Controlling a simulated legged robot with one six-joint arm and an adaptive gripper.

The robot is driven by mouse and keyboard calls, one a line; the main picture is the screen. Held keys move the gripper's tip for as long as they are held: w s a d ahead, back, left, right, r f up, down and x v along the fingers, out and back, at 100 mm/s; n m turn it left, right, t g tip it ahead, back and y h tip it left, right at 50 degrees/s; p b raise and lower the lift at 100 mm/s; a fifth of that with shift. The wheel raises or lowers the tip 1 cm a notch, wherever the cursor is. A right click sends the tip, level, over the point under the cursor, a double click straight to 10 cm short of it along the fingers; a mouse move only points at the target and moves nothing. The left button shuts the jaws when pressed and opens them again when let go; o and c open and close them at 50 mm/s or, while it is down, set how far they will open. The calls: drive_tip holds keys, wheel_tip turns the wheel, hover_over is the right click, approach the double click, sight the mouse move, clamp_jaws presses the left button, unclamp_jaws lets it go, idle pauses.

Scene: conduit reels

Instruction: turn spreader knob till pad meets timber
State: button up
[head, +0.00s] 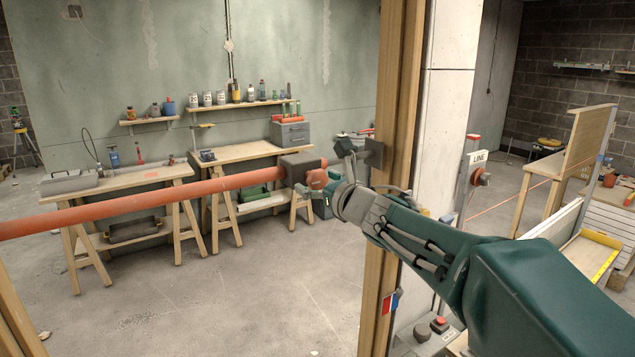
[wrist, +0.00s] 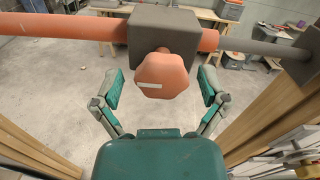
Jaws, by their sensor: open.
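The orange spreader bar (head: 150,198) runs level from the left edge to a dark grey block (head: 302,165). The lobed orange knob (wrist: 162,75) sits on the block's near side with a pale stripe; in the head view the knob (head: 316,178) is partly covered by my gripper (head: 335,176). In the wrist view my gripper (wrist: 160,86) is open, one finger on each side of the knob, with gaps on both sides. A grey rod leads right to the dark pad (head: 374,154), close to the timber post (head: 400,90). I cannot tell whether they touch.
Two trestle workbenches (head: 120,183) with tools stand along the green wall behind. A white pillar (head: 450,100) is right of the post, with a LINE sign (head: 478,157) beyond. Open concrete floor lies below the bar.

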drive_tip(key=shift+d, duration=0.15)
drive_tip(key=c, duration=1.1)
drive_tip(key=shift+c, duration=0.2)
drive_tip(key=shift+m, duration=0.3)
